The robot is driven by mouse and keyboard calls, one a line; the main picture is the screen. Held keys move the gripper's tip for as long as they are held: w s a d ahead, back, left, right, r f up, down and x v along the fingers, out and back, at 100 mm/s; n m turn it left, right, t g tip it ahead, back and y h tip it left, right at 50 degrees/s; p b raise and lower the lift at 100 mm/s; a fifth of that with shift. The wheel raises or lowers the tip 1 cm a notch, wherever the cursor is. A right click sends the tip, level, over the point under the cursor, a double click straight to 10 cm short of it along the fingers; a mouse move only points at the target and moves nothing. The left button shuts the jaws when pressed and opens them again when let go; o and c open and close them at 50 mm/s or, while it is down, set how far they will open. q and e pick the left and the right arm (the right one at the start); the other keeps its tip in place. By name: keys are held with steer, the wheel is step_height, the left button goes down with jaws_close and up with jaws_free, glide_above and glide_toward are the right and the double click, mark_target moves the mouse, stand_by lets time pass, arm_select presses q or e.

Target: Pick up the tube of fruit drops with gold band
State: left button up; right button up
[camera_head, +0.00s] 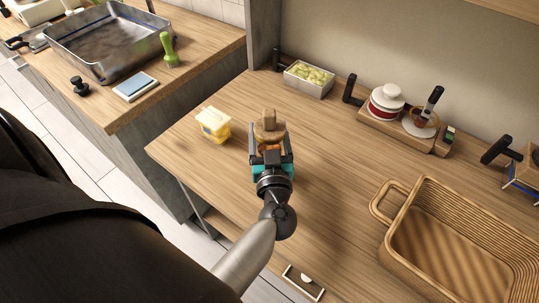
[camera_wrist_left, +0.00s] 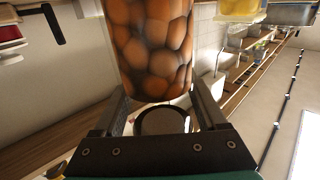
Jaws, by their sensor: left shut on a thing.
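My left gripper (camera_head: 270,158) is over the wooden counter, near its left end. It is shut on a tube (camera_wrist_left: 150,45) that shows round orange-brown drops through its side in the left wrist view. In the head view only a little of the tube shows, orange (camera_head: 270,148) between the fingers, with a tan round piece (camera_head: 268,125) just beyond them. I cannot make out a gold band. The fingers stand on both sides of the tube in the left wrist view (camera_wrist_left: 163,105). My right gripper is not in view.
A yellow tub (camera_head: 213,124) stands close left of the gripper. A wicker basket (camera_head: 388,250) is at the right. A box of green items (camera_head: 309,79) and a wooden tray (camera_head: 385,127) with a red-and-white jar (camera_head: 386,102) are at the back. The counter's middle is clear.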

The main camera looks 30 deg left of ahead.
arm_select(q)
jaws_close()
steer(key=shift+r, duration=0.2)
stand_by(0.3)
